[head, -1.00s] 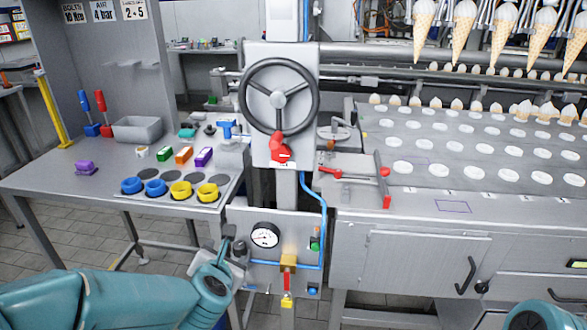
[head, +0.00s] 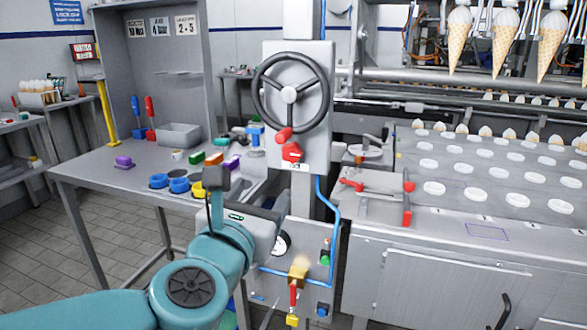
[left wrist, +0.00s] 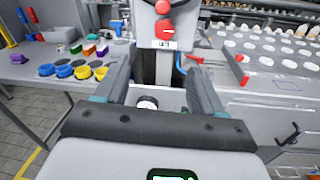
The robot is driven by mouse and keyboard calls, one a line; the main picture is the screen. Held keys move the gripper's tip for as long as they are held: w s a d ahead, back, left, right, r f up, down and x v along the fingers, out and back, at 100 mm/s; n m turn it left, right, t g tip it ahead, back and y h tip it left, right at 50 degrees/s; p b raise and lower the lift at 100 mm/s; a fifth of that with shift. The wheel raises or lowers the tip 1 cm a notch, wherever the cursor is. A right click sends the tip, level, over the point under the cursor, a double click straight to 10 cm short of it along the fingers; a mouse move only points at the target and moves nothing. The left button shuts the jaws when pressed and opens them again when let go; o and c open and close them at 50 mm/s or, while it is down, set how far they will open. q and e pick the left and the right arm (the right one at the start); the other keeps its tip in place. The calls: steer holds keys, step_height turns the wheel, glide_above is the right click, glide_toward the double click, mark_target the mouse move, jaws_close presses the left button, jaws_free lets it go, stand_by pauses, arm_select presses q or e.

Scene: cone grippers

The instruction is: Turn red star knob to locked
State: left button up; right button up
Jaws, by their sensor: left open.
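The red star knob (head: 291,152) sits low on a grey upright panel, just under the handwheel. It also shows at the top of the left wrist view (left wrist: 165,30), with a small label under it. Its pointer position is too small to tell. My left gripper (head: 262,205) is in front of and below the knob, apart from it. In the left wrist view its two fingers (left wrist: 158,68) are spread with nothing held between them, and the knob shows beyond and above the gap. My right gripper is not in view.
The handwheel (head: 289,91) with a red grip (head: 284,134) is close above the knob. A red-handled clamp (head: 378,190) is to the right. A blue pipe (head: 332,212), gauge (head: 281,244) and brass valve (head: 298,274) are below. A bench (head: 115,178) with coloured parts is left.

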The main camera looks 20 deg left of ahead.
arm_select(q)
steer(key=p, duration=0.1)
glide_toward(291, 155)
steer(key=w, duration=0.8)
steer(key=shift+w+a, duration=0.25)
steer(key=shift+a, duration=0.1)
steer(key=c, duration=1.1)
